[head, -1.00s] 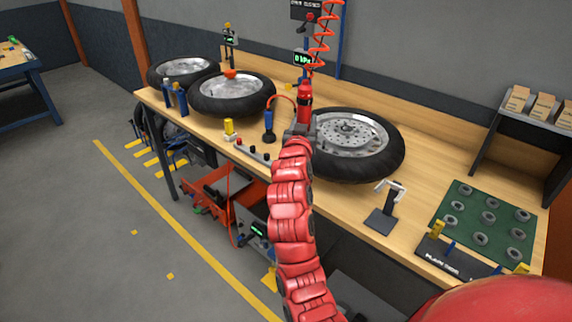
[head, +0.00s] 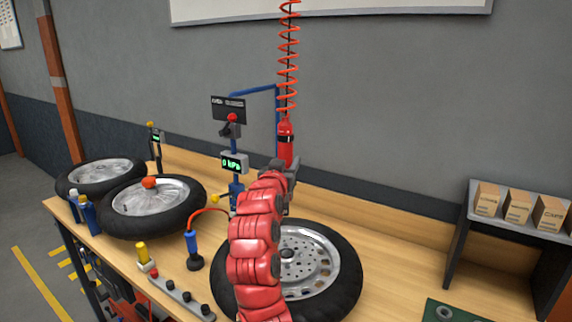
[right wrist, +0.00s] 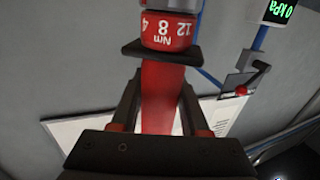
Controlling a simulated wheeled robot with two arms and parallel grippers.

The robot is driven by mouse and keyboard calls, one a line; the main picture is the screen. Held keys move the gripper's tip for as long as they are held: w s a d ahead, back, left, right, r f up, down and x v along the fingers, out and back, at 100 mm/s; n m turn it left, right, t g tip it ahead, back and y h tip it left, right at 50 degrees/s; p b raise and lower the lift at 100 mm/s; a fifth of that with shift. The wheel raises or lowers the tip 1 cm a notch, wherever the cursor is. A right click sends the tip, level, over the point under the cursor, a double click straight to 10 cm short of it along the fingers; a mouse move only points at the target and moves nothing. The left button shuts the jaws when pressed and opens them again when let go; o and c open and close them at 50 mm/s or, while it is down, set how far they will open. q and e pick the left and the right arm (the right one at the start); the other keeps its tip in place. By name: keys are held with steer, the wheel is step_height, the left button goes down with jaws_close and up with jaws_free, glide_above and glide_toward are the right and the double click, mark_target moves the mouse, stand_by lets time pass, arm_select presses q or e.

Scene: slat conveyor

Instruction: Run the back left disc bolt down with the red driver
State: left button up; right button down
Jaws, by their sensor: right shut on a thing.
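The red driver (head: 285,142) hangs upright under an orange coiled hose, well above the bench. My right gripper (head: 287,170) is shut on it, and the driver also shows in the right wrist view (right wrist: 163,95) between the fingers. Its collar carries the numbers 4, 8, 12 and Nm. The wheel with the brake disc (head: 319,262) lies flat on the bench below and behind my right arm. My arm hides the left part of the disc, so the back left bolt cannot be made out. My left gripper is not in view.
A blue stand with a 0 kPa display (head: 234,163) is left of the driver. Two more wheels (head: 150,207) lie at the left. A blue-handled tool (head: 192,250) stands near the front edge. A shelf with boxes (head: 517,207) is at the right.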

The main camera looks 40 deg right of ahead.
steer(key=shift+s+a+f, duration=0.1)
steer(key=shift+f, duration=0.4)
step_height(320, 180, down, 4)
steer(key=shift+f+b, duration=0.15)
steer(key=shift+b, duration=0.15)
step_height(320, 180, down, 2)
steer(key=shift+f+b, duration=0.1)
steer(key=shift+b, duration=0.3)
steer(key=shift+f+b, duration=0.8)
steer(key=shift+r, duration=0.1)
steer(key=shift+b, duration=0.35)
